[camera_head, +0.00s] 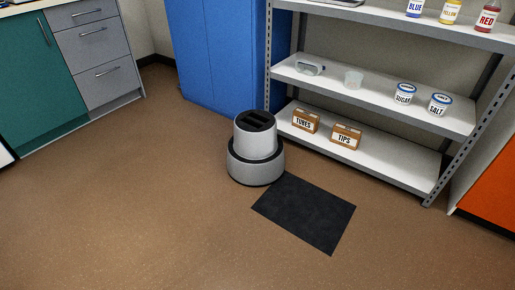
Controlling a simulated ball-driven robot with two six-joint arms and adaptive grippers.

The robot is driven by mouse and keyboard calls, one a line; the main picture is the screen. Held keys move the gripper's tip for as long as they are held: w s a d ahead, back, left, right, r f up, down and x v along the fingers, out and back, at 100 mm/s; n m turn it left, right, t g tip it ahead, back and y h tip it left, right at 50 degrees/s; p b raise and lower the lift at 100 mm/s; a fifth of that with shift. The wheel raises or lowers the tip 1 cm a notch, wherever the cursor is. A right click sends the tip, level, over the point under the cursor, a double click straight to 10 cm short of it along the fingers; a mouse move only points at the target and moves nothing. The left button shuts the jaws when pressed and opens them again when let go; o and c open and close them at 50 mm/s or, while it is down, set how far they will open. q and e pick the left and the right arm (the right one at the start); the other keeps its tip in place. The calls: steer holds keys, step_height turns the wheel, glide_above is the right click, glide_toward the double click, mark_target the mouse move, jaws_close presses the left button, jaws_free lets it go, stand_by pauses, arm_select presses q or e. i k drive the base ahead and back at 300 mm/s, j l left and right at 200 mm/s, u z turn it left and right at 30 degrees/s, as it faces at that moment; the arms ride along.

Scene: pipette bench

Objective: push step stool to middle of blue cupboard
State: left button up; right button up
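The step stool (256,150) is a round, grey-white stool with a black top and a dark band round its middle. It stands upright on the brown floor, in front of the left end of the shelf rack. The blue cupboard (215,50) stands against the back wall, behind the stool and to its left. The stool is apart from the cupboard, near its right side. Neither of my grippers is in view.
A dark mat (304,212) lies on the floor just right of the stool. A metal shelf rack (372,102) with jars and boxes stands behind it. Grey drawers (94,55) and a teal cabinet (30,75) are at left. Floor left of the stool is clear.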

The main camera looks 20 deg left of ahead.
mark_target(255, 158)
steer(key=i+l, duration=0.1)
steer(key=i, duration=1)
steer(key=i+l, duration=0.15)
steer(key=i, duration=0.95)
steer(key=j+u, duration=0.05)
